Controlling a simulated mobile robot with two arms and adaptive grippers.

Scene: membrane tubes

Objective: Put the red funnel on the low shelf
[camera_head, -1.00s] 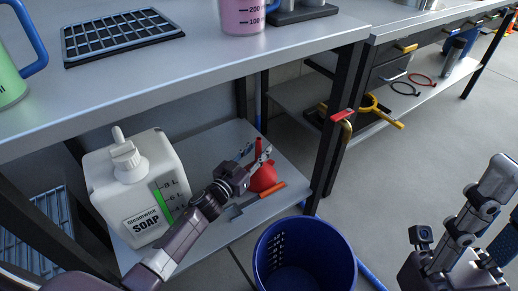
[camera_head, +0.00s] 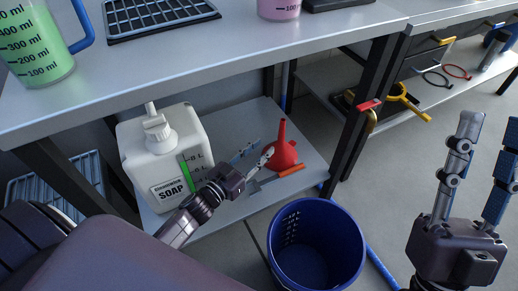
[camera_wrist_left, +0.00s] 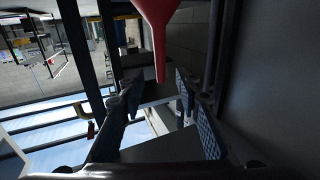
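The red funnel (camera_head: 283,153) stands wide end down, spout up, on the low shelf (camera_head: 235,125) under the bench. It also shows at the top of the left wrist view (camera_wrist_left: 158,22), its spout pointing down in that picture. My left gripper (camera_head: 254,155) is open and empty, just left of the funnel in the head view, with a small gap between them. Both its fingers show spread apart in the left wrist view (camera_wrist_left: 163,92). My right gripper (camera_head: 489,128) is open and empty at the right, away from the shelf.
A white soap jug (camera_head: 165,155) stands on the shelf left of my left gripper. A blue bin (camera_head: 318,245) stands on the floor in front. The bench top (camera_head: 230,50) overhangs the shelf.

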